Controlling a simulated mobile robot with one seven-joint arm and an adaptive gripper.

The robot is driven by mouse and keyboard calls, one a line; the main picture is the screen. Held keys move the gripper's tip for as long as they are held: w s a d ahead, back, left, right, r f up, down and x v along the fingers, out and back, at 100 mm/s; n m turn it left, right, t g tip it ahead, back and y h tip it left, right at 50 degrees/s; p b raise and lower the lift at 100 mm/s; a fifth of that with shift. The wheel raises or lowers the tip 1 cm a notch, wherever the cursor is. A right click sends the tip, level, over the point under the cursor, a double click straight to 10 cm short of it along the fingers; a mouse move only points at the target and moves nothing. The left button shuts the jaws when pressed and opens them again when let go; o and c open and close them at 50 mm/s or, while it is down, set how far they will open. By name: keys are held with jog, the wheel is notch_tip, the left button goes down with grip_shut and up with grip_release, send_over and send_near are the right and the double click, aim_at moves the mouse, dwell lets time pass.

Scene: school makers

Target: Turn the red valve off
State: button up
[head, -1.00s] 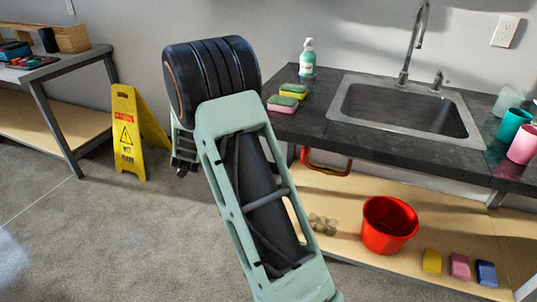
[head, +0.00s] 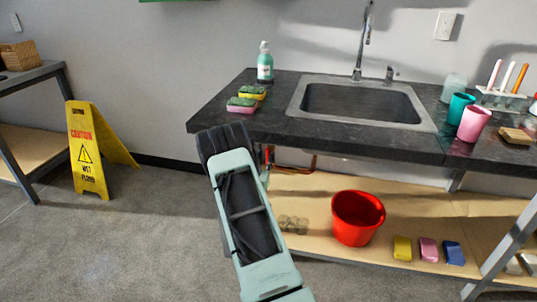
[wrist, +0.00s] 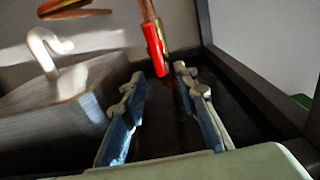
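The red valve (wrist: 154,48) shows in the wrist view as a long red handle on a copper pipe (wrist: 147,10). In the head view a small bit of red (head: 267,155) shows under the counter, just right of my arm. My gripper (wrist: 160,85) is open and empty, with one finger on each side in the wrist view. The handle's end lies just beyond the fingertips, in line with the gap between them. I cannot tell whether they touch. In the head view my arm hides the gripper.
The dark counter (head: 207,118) with the sink (head: 425,122) overhangs the valve. A wooden shelf (head: 310,212) below holds a red bucket (head: 358,218) and several sponges. A grey sink basin (wrist: 50,125) and white pipe (wrist: 42,48) are close on the wrist view's left. A yellow sign (head: 88,150) stands left.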

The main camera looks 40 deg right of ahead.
aim_at(267, 151)
jog(key=shift+b+x, duration=0.55)
jog(key=shift+x, duration=1.85)
grip_shut()
